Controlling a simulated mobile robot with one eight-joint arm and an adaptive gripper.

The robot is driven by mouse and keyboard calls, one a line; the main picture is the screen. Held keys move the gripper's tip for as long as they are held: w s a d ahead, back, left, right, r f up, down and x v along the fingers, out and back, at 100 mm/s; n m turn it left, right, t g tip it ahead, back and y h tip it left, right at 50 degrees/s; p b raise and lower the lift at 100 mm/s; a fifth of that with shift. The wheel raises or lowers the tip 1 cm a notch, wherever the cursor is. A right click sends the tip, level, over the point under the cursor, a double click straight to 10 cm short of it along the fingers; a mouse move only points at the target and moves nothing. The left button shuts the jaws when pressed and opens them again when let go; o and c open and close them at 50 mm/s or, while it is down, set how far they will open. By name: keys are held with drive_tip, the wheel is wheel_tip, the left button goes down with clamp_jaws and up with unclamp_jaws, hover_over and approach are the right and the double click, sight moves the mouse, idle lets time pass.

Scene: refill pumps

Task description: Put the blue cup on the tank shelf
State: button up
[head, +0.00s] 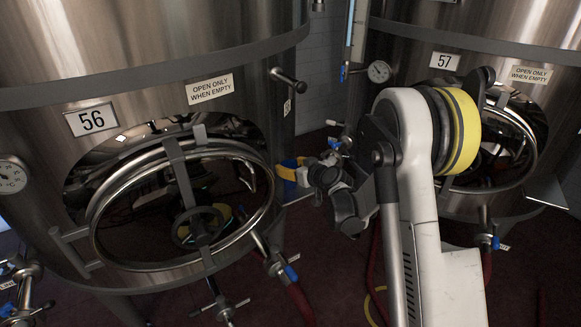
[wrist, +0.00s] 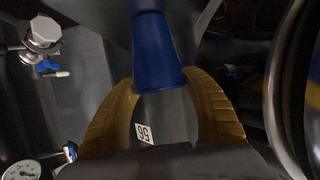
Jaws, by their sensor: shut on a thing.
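The blue cup (wrist: 155,55) is between the two yellow fingers of my gripper (wrist: 160,80) in the wrist view. My gripper is shut on it. In the head view my gripper (head: 292,168) is at the right side of tank 56, with a small part of the blue cup (head: 286,174) showing there. A pale shelf edge (head: 297,200) shows just below the gripper beside tank 56. Most of that shelf is hidden, and I cannot tell whether the cup touches it.
Tank 56 (head: 150,85) with its round hatch (head: 185,205) stands at left, and tank 57 (head: 470,55) at right. A grey shelf (head: 547,192) juts from tank 57. A valve handle (head: 288,79) sticks out above my gripper. Valves and red hoses stand low in front.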

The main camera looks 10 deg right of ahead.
drive_tip(key=o, duration=0.8)
drive_tip(key=shift+f, duration=0.1)
